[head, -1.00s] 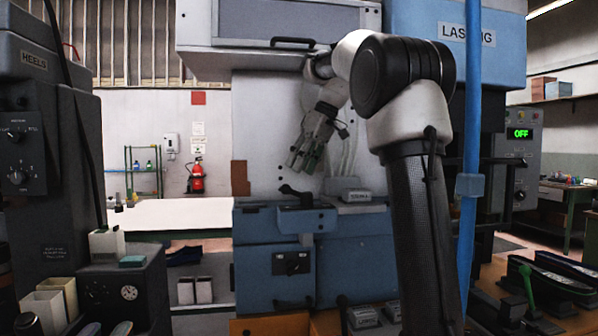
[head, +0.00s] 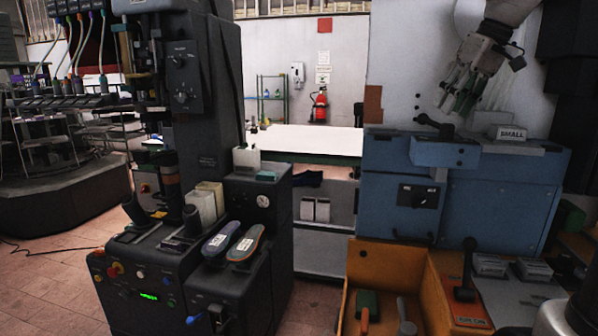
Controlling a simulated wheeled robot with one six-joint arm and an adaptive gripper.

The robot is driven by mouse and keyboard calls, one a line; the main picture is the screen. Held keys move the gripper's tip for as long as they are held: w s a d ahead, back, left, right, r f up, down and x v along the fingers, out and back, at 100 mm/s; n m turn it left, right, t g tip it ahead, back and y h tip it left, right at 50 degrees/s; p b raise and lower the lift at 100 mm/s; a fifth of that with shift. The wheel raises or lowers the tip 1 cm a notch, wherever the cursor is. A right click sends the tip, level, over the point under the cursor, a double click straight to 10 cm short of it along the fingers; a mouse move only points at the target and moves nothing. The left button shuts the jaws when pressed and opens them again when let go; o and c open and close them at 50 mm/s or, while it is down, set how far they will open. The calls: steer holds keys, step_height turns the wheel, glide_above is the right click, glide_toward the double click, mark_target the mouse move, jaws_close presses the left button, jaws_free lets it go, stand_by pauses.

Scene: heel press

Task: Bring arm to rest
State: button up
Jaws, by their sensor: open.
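My gripper (head: 456,98) hangs at the upper right of the head view, pointing down and to the left. Its fingers are apart and nothing shows between them. It is in front of the pale machine panel, above the blue cabinet (head: 470,200) with a dark lever and a block marked SMALL (head: 506,133). My wrist shows above it; most of my arm is out of the picture.
The dark heel press (head: 205,90) stands at left, with two insoles (head: 234,240) on its front unit. An orange bin (head: 362,262) with tools is below the blue cabinet. A white-topped table (head: 310,140) and red extinguisher (head: 320,106) are behind.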

steer(key=s+f+m+h, duration=0.1)
steer(key=s+f, duration=0.8)
steer(key=s, duration=0.2)
steer(key=s+f+m+t+h, duration=0.1)
steer(key=s+f+m+h, duration=0.1)
steer(key=s+f, duration=0.7)
steer(key=s, duration=0.3)
steer(key=shift+s+a+f, duration=0.25)
steer(key=shift+a+f, duration=0.05)
steer(key=shift+f, duration=0.05)
